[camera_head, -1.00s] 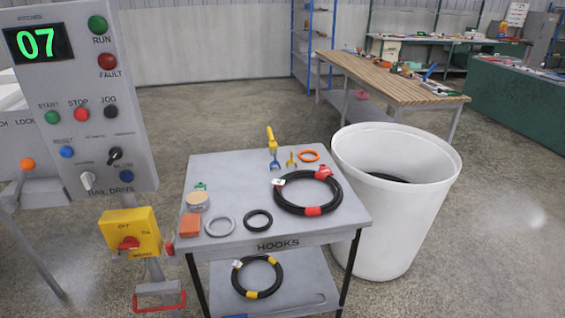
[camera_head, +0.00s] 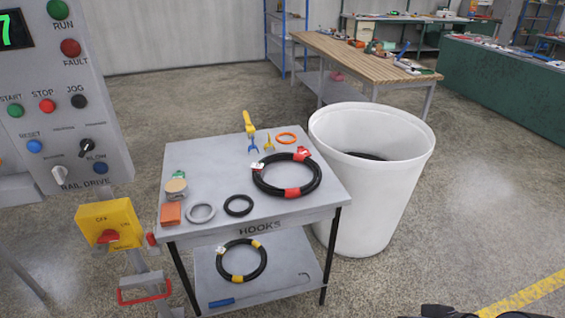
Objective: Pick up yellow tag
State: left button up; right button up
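A small yellow forked piece (camera_head: 268,143) lies at the back of the grey hook cart's top (camera_head: 215,165), beside a yellow-handled tool with a blue forked end (camera_head: 250,130). I cannot tell whether this small piece is the yellow tag. A black hose coil with yellow bands (camera_head: 242,278) lies on the cart's lower shelf, with a small whitish tag at its left. Dark parts show at the bottom right edge, possibly of my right arm; its fingers cannot be made out. My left gripper is not in view.
A black hose coil with red bands (camera_head: 259,182), two smaller rings, an orange ring (camera_head: 286,138) and an orange block (camera_head: 170,214) are on the cart top. A white bin (camera_head: 375,200) stands close at its right, a control panel (camera_head: 60,110) at its left.

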aim_at(270, 143)
jog(key=i+l+u, duration=0.1)
jog(key=u, duration=0.3)
jog(key=i+l+u, duration=0.1)
jog(key=u, duration=0.25)
jog(key=l+u, duration=0.25)
jog(key=u, duration=0.15)
jog(key=i+l+u, duration=0.1)
jog(key=l+u, duration=0.25)
jog(key=i+l, duration=0.15)
jog(key=l, duration=0.15)
jog(key=i+l+u, duration=0.15)
jog(key=l, duration=0.2)
jog(key=i+l, duration=0.15)
jog(key=l, duration=0.2)
jog(key=i+l+u, duration=0.1)
jog(key=l, duration=0.2)
